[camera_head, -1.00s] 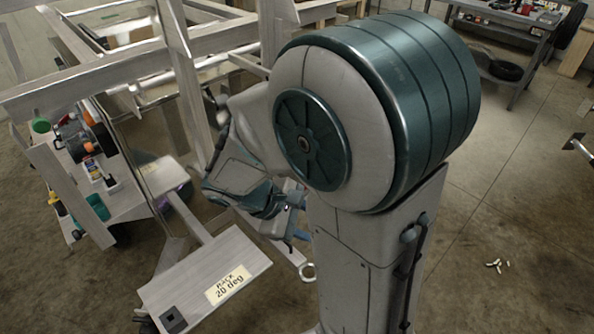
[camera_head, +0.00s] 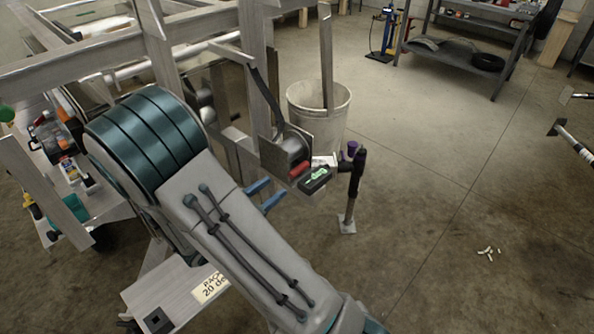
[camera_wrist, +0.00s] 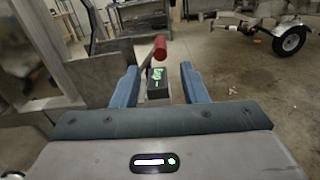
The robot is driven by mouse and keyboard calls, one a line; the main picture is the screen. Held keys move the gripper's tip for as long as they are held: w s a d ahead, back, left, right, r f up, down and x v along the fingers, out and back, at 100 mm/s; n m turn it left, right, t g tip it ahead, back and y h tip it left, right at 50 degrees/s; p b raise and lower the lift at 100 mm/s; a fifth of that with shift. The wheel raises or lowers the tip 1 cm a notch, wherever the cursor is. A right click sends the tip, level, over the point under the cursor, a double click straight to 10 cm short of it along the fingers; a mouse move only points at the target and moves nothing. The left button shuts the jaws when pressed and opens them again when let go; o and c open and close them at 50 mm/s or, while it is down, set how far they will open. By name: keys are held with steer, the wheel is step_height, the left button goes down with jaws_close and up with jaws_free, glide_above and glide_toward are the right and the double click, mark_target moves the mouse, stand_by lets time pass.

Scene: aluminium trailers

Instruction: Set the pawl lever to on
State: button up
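A short lever with a red grip (camera_head: 299,168) sits on the winch (camera_head: 284,148) at the trailer post. I take it as the pawl lever. In the wrist view its red grip (camera_wrist: 160,47) points up, tilted slightly right. A dark box with a green marking (camera_head: 315,179) is just beside it; in the wrist view the box (camera_wrist: 157,88) lies between my fingers. My gripper (camera_head: 275,190) has two blue fingers, spread apart and empty, left of and below the lever. In the wrist view the gripper (camera_wrist: 159,68) faces the lever without visible contact. I cannot read the marking.
A purple-and-black jack post (camera_head: 353,185) stands right of the box. A pale bucket (camera_head: 322,108) is behind the winch. A strap (camera_head: 264,95) runs up from the winch. A rack plate (camera_head: 175,292) lies at lower left. The floor at right is mostly open.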

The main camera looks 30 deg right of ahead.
mark_target(304, 166)
steer(key=x, duration=0.9)
steer(key=shift+w+d, duration=0.1)
steer(key=shift+d, duration=0.2)
jaws_close()
